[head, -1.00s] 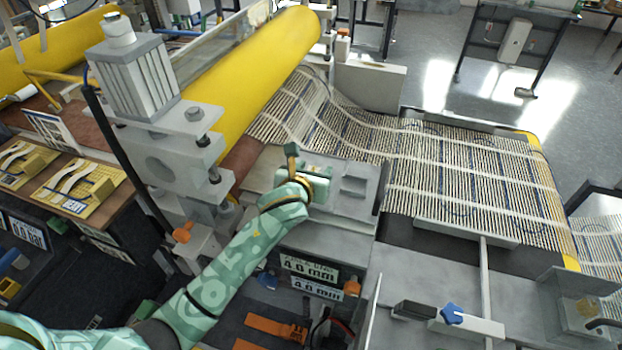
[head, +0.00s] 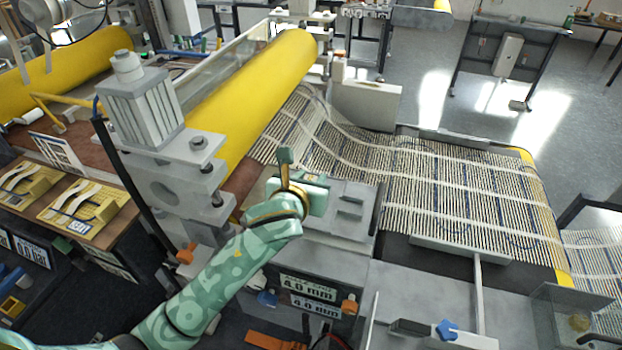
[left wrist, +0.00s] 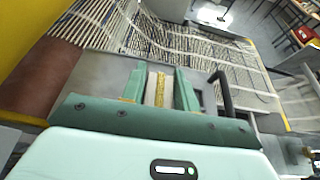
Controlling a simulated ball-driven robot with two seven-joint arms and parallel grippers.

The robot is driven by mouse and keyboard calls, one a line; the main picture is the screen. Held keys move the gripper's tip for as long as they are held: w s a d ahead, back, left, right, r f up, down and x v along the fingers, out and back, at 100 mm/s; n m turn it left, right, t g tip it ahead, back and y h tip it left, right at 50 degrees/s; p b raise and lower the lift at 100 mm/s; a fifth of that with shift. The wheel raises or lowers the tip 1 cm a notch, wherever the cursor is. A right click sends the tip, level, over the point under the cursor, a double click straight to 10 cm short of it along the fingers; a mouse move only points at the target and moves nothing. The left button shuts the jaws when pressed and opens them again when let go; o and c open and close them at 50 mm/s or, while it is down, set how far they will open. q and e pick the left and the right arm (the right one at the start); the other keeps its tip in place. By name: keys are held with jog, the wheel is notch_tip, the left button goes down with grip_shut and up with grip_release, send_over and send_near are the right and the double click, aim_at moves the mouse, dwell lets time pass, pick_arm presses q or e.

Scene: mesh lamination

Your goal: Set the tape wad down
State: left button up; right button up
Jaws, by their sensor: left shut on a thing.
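My left gripper (head: 297,176) is over the left part of the grey bench beside the yellow roller, its two green fingers pointing away from me. In the left wrist view, the fingers (left wrist: 160,88) are shut on a narrow yellowish and pale piece, the tape wad (left wrist: 160,92). My right gripper is not in view.
The striped mesh (head: 455,195) runs from under the yellow roller (head: 255,95) over the bench to the right. A grey motor block (head: 145,105) stands left of the gripper. A grey ledge (head: 345,215) with low raised parts lies just right of it.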

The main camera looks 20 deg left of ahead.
pick_arm(q)
jog(key=d+p+v, duration=0.1)
jog(key=d+v, duration=0.1)
jog(key=v, duration=0.8)
jog(key=w+a+f+b, duration=0.1)
jog(key=a+f+b, duration=0.5)
jog(key=a+b, duration=0.2)
jog(key=shift+f+b, duration=0.15)
jog(key=shift+b, duration=1)
jog(key=shift+a, duration=0.1)
